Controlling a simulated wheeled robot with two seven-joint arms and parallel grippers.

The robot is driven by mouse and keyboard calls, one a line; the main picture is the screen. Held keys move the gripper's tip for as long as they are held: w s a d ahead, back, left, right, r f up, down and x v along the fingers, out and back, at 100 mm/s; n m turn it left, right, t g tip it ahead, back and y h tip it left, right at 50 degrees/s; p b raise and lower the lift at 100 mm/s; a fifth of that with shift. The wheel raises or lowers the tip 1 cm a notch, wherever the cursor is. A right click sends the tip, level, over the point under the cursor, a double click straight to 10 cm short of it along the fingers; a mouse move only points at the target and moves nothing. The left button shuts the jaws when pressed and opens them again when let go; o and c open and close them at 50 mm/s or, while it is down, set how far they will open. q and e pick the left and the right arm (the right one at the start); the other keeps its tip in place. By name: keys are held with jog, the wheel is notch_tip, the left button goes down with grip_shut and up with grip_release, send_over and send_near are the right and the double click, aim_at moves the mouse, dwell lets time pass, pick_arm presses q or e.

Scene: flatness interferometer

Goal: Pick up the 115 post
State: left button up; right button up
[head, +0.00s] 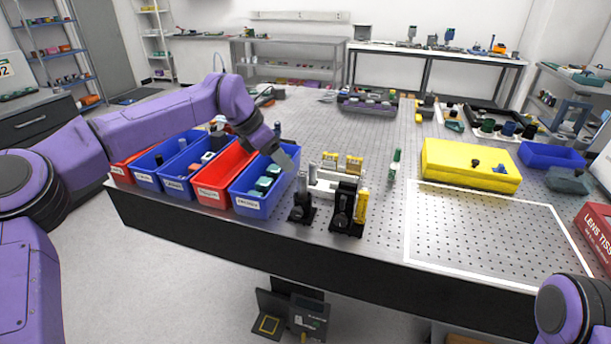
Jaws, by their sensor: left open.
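My left gripper (284,156) reaches in from the left and hangs over the far part of the rightmost blue bin (256,204). It is open, and I see nothing held in it. That bin holds several green-topped blocks (265,184). A thin dark upright piece (277,129) shows just beyond the gripper; I cannot tell whether it is a post. Other bins to the left hold small dark and pale parts, some of them post-like (182,144). No 115 marking is readable, so I cannot tell which part is the 115 post. My right gripper is out of view.
A red bin (208,193) stands beside the rightmost blue bin. Black mounts (347,208) and a white bracket stand right of the bins. A yellow case (470,165) sits farther right, behind a white-outlined clear area (485,225) of the perforated table.

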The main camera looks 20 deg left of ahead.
aim_at(300, 174)
pick_arm(q)
jog(key=p+x, duration=0.2)
jog(key=x, duration=0.2)
jog(key=p+x, duration=0.1)
jog(key=x, duration=0.3)
jog(key=shift+w+d+f+p, duration=0.1)
jog(key=shift+w+d+p, duration=0.1)
jog(key=shift+d+p, duration=0.25)
jog(key=shift+w+d+f, duration=0.1)
jog(key=shift+d+f, duration=0.25)
jog(key=shift+a, duration=0.1)
jog(key=c, duration=0.3)
grip_shut()
